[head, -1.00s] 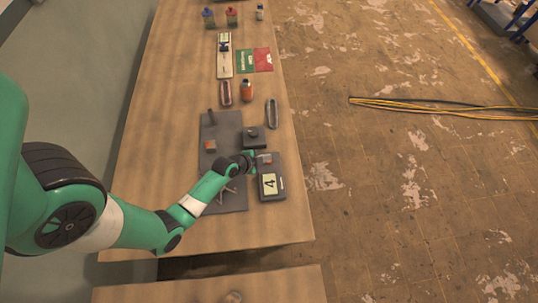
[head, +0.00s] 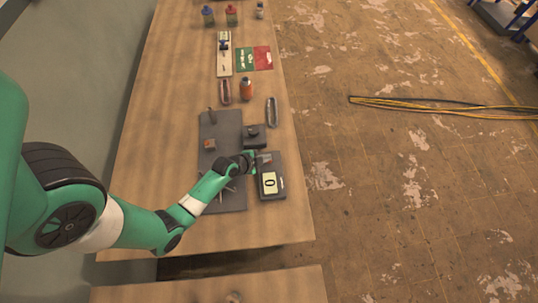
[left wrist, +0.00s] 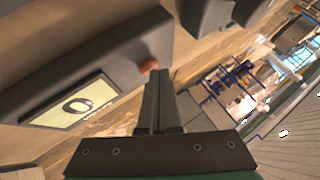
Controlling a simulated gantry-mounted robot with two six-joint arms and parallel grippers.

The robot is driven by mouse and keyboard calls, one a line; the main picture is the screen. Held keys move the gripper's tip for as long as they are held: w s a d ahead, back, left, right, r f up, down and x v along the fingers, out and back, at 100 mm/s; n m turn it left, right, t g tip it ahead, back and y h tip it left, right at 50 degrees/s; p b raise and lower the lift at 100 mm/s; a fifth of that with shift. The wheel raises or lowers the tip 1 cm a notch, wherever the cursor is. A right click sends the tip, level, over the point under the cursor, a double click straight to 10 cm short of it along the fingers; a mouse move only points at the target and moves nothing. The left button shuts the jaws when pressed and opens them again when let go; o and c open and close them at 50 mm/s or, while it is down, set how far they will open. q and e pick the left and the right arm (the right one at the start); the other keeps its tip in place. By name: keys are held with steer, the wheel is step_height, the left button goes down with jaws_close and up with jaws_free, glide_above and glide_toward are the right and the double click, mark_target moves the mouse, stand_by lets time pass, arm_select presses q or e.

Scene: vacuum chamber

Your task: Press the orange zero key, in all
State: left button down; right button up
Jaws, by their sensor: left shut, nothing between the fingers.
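The dark grey box (head: 279,166) with a lit display (head: 269,183) sits near the table's right edge; the display reads 0. It also fills the upper left of the left wrist view, with the orange key (left wrist: 148,65) at its end. My left gripper (head: 255,158) is at the far end of the box, over the key. In the left wrist view its closed fingers (left wrist: 158,76) reach right up to the key and hide part of it. I cannot tell whether they touch it. They hold nothing. My right gripper is not in view.
A black block (head: 254,140) stands just beyond the box. Two dishes, an orange bottle (head: 246,90) and green and red cards stand farther back. The table's near part is clear.

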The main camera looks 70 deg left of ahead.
arm_select(q)
steer(key=shift+f, duration=0.15)
stand_by(0.3)
steer(key=shift+r+p, duration=0.75)
steer(key=shift+r, duration=0.1)
step_height(320, 180, up, 5)
steer(key=p, duration=0.4)
stand_by(0.5)
